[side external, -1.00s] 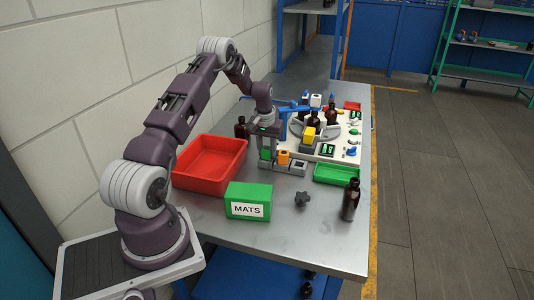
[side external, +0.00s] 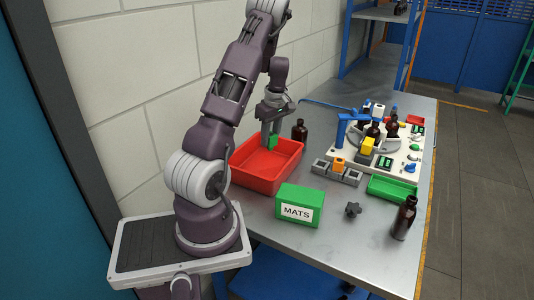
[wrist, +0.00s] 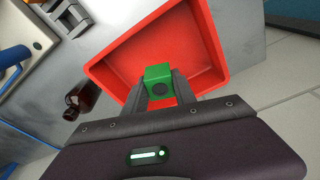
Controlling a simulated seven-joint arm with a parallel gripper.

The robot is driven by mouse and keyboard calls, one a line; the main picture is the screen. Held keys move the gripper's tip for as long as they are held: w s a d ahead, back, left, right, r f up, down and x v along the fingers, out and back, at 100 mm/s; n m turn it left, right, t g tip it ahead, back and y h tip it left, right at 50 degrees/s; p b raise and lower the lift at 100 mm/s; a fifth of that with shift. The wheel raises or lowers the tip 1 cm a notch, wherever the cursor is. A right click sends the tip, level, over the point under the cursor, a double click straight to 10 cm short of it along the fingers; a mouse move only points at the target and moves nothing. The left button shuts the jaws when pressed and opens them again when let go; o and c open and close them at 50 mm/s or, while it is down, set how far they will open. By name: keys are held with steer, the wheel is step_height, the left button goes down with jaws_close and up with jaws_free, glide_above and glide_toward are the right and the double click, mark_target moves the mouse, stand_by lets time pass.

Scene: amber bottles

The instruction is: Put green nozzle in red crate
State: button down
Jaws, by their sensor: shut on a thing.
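The green nozzle (wrist: 159,82) is a small green block with a dark round spot, held between the fingertips of my gripper (wrist: 160,90) in the wrist view. In the side view the nozzle (side external: 273,141) hangs below my gripper (side external: 271,136), over the back part of the red crate. The red crate (side external: 254,185) is an open shallow box on the steel table; its inside looks empty. In the wrist view the crate (wrist: 212,42) lies behind and below the nozzle. My gripper is shut on the nozzle, above the crate floor.
A dark bottle (side external: 299,131) stands just behind the crate. A green MATS box (side external: 300,207) sits in front of it to the right. A grey holder with an orange piece (side external: 338,166), a green tray (side external: 392,189) and another bottle (side external: 404,218) are farther right.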

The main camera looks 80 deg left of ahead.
steer(key=s+f+n, duration=0.1)
steer(key=f, duration=0.2)
steer(key=s+f+n, duration=0.1)
steer(key=f, duration=0.2)
steer(key=s+f+n, duration=0.1)
steer(key=s+f, duration=0.1)
steer(key=f, duration=0.1)
steer(key=shift+s+d+f+n, duration=0.1)
steer(key=shift+d+f+n, duration=0.05)
steer(key=shift+f+n, duration=0.2)
steer(key=c, duration=1)
jaws_free()
steer(key=shift+f, duration=0.1)
